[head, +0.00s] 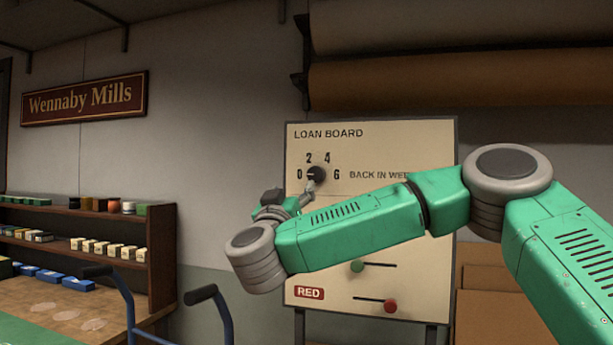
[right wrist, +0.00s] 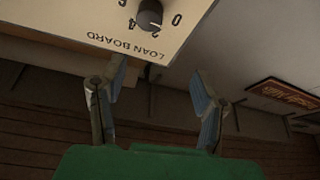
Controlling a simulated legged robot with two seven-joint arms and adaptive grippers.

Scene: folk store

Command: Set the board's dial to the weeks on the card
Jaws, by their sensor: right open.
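The loan board (head: 370,150) stands upright against the wall. The dial also shows upside down at the top of the right wrist view (right wrist: 149,14). My right gripper (head: 311,190) is just below the dial in the head view. In the right wrist view its fingers (right wrist: 158,80) are spread and empty, with the dial not between them. No card shows. My left gripper is not in view.
Below my right arm the board has a green slider knob (head: 357,266), a red slider knob (head: 390,306) and a RED label (head: 309,293). Shelves (head: 85,215) with small goods stand at left, blue cart handles (head: 205,296) in front. Fabric rolls (head: 460,83) hang above right.

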